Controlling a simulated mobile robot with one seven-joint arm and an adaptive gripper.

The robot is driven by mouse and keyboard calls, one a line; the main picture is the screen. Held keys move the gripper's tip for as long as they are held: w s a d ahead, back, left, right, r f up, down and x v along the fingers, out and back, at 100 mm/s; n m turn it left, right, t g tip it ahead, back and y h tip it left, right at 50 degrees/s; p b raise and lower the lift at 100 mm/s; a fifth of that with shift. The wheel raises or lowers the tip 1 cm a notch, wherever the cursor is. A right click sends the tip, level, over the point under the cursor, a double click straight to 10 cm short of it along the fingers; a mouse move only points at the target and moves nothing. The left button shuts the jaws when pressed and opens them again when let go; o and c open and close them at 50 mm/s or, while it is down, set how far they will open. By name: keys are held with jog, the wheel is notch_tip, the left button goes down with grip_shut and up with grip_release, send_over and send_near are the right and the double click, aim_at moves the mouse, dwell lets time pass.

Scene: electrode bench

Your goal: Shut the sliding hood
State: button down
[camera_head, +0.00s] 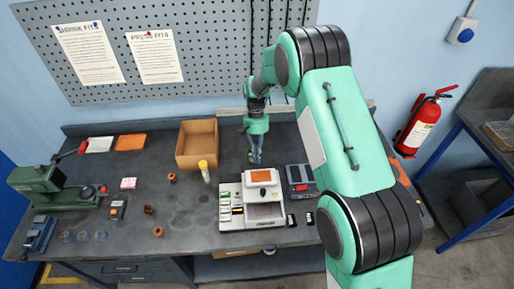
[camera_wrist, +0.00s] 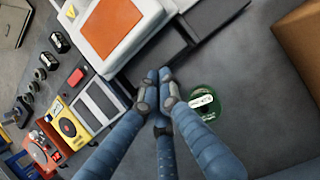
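The sliding hood (camera_head: 262,176) is a pale block with an orange square on top, at the rear part of a white bench machine (camera_head: 232,214). A grey bed (camera_head: 264,212) shows uncovered in front of it. In the wrist view the hood (camera_wrist: 145,12) is at the upper left, with its orange square facing up. My gripper (camera_head: 254,158) is behind the machine, fingers pointing down. In the wrist view my gripper's (camera_wrist: 160,76) blue fingers meet at the tips with nothing seen between them. The tips appear close to the hood's rear side; I cannot tell whether they touch.
A green round item with a white label (camera_wrist: 205,108) lies beside the fingers. An open cardboard box (camera_head: 197,146) and a yellow-capped bottle (camera_head: 204,170) stand left of the gripper. A blue-grey device (camera_head: 299,181) stands right of the machine. A green press (camera_head: 50,183) is at far left.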

aim_at(261, 180)
jog(key=shift+s+r, duration=0.25)
jog(key=shift+s, duration=0.8)
jog(key=shift+s+f, duration=0.1)
jog(key=shift+s, duration=0.35)
jog(key=shift+s, duration=0.15)
jog(key=s+p, duration=0.1)
jog(key=s, duration=0.7)
jog(key=shift+s, duration=0.2)
